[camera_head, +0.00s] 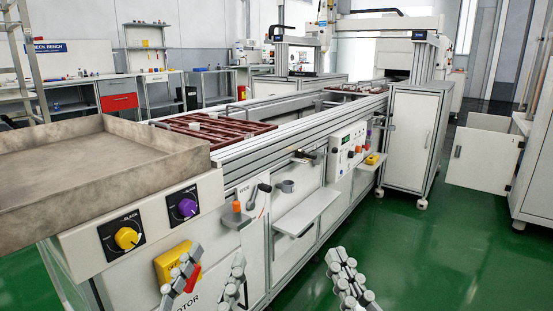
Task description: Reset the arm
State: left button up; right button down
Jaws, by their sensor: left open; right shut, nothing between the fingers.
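My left gripper (209,272) is at the bottom of the head view, in front of the conveyor's front panel. Its two grey fingers point up and stand well apart, with nothing seen between them. My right gripper (346,272) is further right at the bottom, over the green floor. Its fingers are together and hold nothing. Both grippers are apart from each other. My arms behind the fingers are mostly cut off by the lower edge of the picture.
The conveyor (290,115) runs away to the back, with a reddish-brown tray (215,131) on it. A beige bin (95,165) stands at the near left. Yellow (126,238) and purple (187,207) knobs and small shelves stick out of its front. The green floor (440,255) at right is clear.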

pick_arm(q)
jog(key=a+f+g+y+p, duration=0.3)
jog(key=a+f+g, duration=0.15)
jog(key=f, duration=0.55)
jog(key=a+f+g+y+p, duration=0.25)
jog(key=f+g+p, duration=0.2)
jog(key=f, duration=0.65)
pick_arm(e)
jog(key=d+f+g+h, duration=0.3)
jog(key=d+f+g, duration=0.15)
jog(key=f, duration=0.65)
jog(key=d+f+g+h, duration=0.25)
jog(key=f+g, duration=0.25)
jog(key=f, duration=0.5)
pick_arm(q)
jog(key=s+a+f+n+g+y+p, duration=0.2)
jog(key=s+a+f+g+y+p, duration=0.1)
jog(key=s+a+f+g, duration=0.6)
jog(key=s+a+f, duration=0.2)
jog(key=s, duration=0.1)
jog(key=shift+s+f, duration=0.35)
pick_arm(e)
jog(key=s+d+f+m+g+h, duration=0.2)
jog(key=s+d+f+g+h, duration=0.1)
jog(key=s+d+f+g, duration=0.6)
jog(key=s+d+f, duration=0.2)
jog(key=s+f, duration=0.1)
jog(key=shift+s, duration=0.35)
